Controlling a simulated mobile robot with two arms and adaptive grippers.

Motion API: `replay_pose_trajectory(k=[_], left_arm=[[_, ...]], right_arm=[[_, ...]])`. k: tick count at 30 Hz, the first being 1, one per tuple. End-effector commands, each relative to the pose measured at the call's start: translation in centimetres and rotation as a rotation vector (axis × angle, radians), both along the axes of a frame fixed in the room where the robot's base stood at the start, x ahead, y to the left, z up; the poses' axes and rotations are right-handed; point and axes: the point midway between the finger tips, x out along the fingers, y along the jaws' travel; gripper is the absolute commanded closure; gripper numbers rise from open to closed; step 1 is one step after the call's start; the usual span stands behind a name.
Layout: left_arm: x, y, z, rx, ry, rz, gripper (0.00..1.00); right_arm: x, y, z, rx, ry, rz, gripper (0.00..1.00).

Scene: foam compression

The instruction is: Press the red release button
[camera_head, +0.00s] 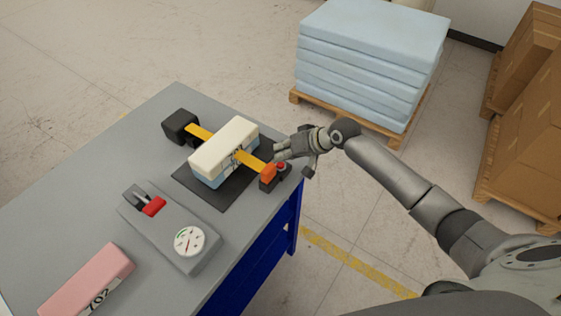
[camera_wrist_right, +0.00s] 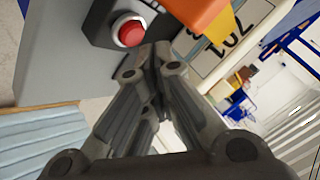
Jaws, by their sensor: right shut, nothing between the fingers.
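The red release button (camera_head: 281,165) is small and round and sits on a dark housing by the orange end of the strap clamp, near the right edge of the table. In the right wrist view the red button (camera_wrist_right: 131,33) shows at the top, just beyond my fingertips. My right gripper (camera_head: 278,151) is shut and empty, beside the button; I cannot tell whether it touches the housing. Its closed fingers also show in the wrist view (camera_wrist_right: 153,62). A yellow strap (camera_head: 250,161) crosses a cream and blue foam block (camera_head: 225,143). My left gripper is not in view.
A grey gauge device (camera_head: 175,225) with a red lever and a dial lies on the grey table (camera_head: 60,222). A pink foam block (camera_head: 85,283) is at the front left. Blue foam sheets (camera_head: 370,55) on a pallet and cardboard boxes (camera_head: 530,105) stand beyond the table.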

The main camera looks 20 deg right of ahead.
Motion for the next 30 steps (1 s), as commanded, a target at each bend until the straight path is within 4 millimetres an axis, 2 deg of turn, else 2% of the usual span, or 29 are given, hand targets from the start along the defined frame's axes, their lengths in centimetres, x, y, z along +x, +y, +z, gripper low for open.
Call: replay_pose_trajectory(k=[8, 22, 30], left_arm=[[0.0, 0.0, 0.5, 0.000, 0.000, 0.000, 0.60], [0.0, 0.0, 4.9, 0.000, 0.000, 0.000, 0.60], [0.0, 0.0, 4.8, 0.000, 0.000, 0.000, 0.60]], right_arm=[[0.0, 0.0, 0.5, 0.001, -0.001, 0.000, 1.00], [0.0, 0.0, 5.0, 0.000, 0.000, 0.000, 1.00], [0.0, 0.0, 5.0, 0.000, 0.000, 0.000, 1.00]])
